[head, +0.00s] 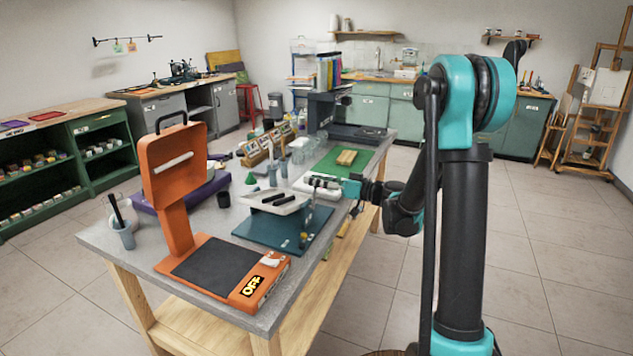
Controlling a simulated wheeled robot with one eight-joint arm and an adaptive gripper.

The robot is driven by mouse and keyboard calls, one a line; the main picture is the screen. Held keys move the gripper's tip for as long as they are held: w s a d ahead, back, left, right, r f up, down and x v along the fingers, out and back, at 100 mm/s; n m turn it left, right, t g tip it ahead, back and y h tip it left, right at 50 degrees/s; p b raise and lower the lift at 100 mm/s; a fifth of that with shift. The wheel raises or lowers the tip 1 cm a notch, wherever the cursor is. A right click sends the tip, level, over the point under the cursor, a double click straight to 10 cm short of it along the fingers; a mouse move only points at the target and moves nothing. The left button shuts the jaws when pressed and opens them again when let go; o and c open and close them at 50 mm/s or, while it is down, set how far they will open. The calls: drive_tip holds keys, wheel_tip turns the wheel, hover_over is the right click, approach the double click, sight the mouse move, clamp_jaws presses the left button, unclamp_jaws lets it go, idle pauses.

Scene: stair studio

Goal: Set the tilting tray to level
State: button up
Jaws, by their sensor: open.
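A small pale tray (285,207) with dark pieces on it stands above a dark teal base plate (285,236) on the grey workbench. It looks like the tilting tray and seems to slant a little, but its exact angle is hard to tell at this size. A thin upright part (305,226) stands at the right side of the base plate. My gripper (342,184) is open, right of and behind the tray, apart from it in the picture. It points left towards a white object (316,182). Its fingertips are small and partly merge with that object, so contact cannot be told.
An orange device with an upright panel (172,165) and an "OFF" label stands at the bench's near left. A grey cup (122,235) is left of it. A green mat (343,162) with a wooden block lies behind my gripper. Racks and bottles crowd the bench's back.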

drive_tip(key=shift+c, duration=0.6)
clamp_jaws()
drive_tip(key=shift+s, duration=0.1)
drive_tip(key=shift+s+a+r+n, duration=0.1)
drive_tip(key=shift+s+a+n, duration=0.15)
drive_tip(key=shift+s+n, duration=0.6)
drive_tip(key=shift+s+a+r+n, duration=0.1)
drive_tip(key=shift+s+a+n, duration=0.3)
drive_tip(key=shift+n, duration=0.65)
drive_tip(key=shift+s+d, duration=0.1)
drive_tip(key=shift+d, duration=0.05)
drive_tip(key=shift+o, duration=0.6)
unclamp_jaws()
